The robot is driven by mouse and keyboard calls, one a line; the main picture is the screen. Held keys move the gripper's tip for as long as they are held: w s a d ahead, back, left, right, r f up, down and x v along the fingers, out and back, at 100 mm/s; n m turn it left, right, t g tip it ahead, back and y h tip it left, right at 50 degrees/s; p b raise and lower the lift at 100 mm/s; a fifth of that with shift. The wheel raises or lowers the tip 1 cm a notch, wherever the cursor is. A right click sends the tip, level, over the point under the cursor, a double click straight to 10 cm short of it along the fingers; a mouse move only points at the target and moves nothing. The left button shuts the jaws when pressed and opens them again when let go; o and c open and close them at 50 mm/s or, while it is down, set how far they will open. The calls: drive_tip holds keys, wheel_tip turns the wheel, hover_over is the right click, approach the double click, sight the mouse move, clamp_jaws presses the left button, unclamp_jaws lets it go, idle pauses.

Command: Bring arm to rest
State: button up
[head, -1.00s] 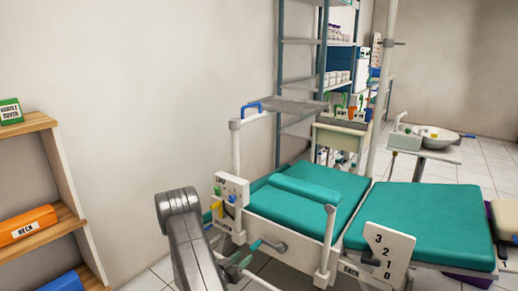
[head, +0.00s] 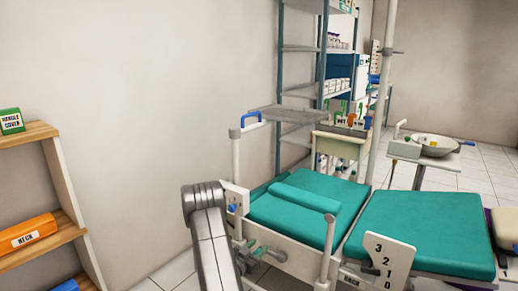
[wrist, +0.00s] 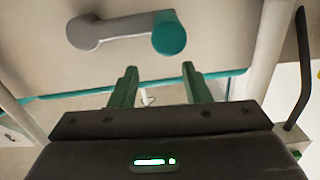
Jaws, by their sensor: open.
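In the head view my gripper's fingers are not clearly visible behind the arm.
A wooden shelf (head: 30,132) with a green box (head: 11,121) and an orange box (head: 27,233) stands at left. A tall shelf rack (head: 300,70) stands behind the chair. A basin (head: 432,144) is at right. Bare wall and some tiled floor lie between the wooden shelf and my arm.

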drive_tip(key=s+a+m+p, duration=0.1)
drive_tip(key=s+a+p, duration=0.1)
drive_tip(key=s+a, duration=0.5)
drive_tip(key=s, duration=0.4)
drive_tip(key=shift+s+a+r+p, duration=0.25)
drive_tip(key=shift+a+r+p, duration=0.05)
drive_tip(key=shift+r, duration=0.1)
